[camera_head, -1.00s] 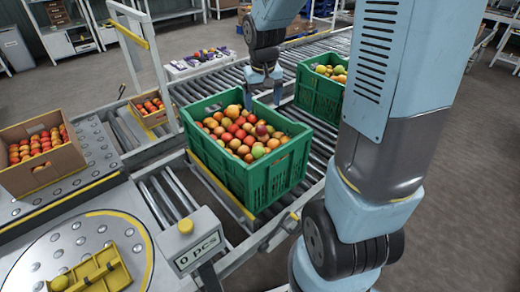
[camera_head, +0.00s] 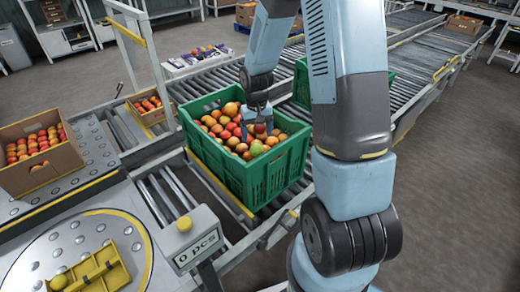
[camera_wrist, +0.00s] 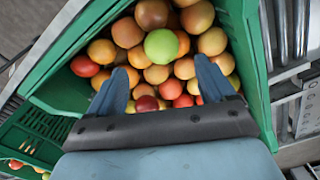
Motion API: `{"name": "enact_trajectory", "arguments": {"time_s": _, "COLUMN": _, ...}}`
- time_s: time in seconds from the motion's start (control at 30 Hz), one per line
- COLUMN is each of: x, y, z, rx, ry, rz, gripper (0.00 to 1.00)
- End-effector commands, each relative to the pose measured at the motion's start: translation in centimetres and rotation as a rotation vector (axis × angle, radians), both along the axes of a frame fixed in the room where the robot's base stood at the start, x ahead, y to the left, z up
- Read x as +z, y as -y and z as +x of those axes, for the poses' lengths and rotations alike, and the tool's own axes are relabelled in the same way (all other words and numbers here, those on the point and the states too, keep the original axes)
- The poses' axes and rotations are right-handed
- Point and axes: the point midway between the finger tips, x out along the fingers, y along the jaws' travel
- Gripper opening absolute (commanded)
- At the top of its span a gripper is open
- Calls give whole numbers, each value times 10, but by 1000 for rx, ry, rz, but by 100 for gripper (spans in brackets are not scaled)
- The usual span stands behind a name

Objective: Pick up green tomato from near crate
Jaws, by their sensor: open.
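The near crate (camera_head: 275,180) is a green slatted crate on the roller conveyor, filled with red and orange tomatoes. A green tomato (camera_head: 256,150) lies on top of the pile toward the near side. In the wrist view the green tomato (camera_wrist: 161,46) is bright and uncovered, among orange and red ones. My gripper (camera_head: 258,134) points down over the crate, just above the pile and close to the green tomato. In the wrist view my gripper (camera_wrist: 160,66) has its two fingers apart, with the green tomato beyond the gap between the tips. Nothing is held.
A second green crate (camera_head: 301,84) stands behind, partly hidden by my arm. Cardboard boxes of tomatoes (camera_head: 40,178) (camera_head: 136,118) stand at the left. A yellow holder (camera_head: 110,272) lies on the round plate at lower left. The crate walls surround my gripper.

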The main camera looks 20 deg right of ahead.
Motion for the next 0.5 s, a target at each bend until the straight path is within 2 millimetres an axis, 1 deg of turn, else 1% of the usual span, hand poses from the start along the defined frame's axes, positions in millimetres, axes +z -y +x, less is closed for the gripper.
{"name": "enact_trajectory", "arguments": {"time_s": 0.03, "x": -6, "y": 0, "z": 0, "rx": 0, "ry": -2, "rz": 0, "gripper": 83}}
{"name": "enact_trajectory", "arguments": {"time_s": 0.1, "x": -12, "y": 0, "z": -1, "rx": -2, "ry": -2, "rz": 0, "gripper": 83}}
{"name": "enact_trajectory", "arguments": {"time_s": 0.37, "x": -25, "y": -1, "z": -1, "rx": -2, "ry": -2, "rz": 0, "gripper": 83}}
{"name": "enact_trajectory", "arguments": {"time_s": 0.5, "x": -43, "y": -3, "z": -2, "rx": 1, "ry": -3, "rz": 0, "gripper": 83}}
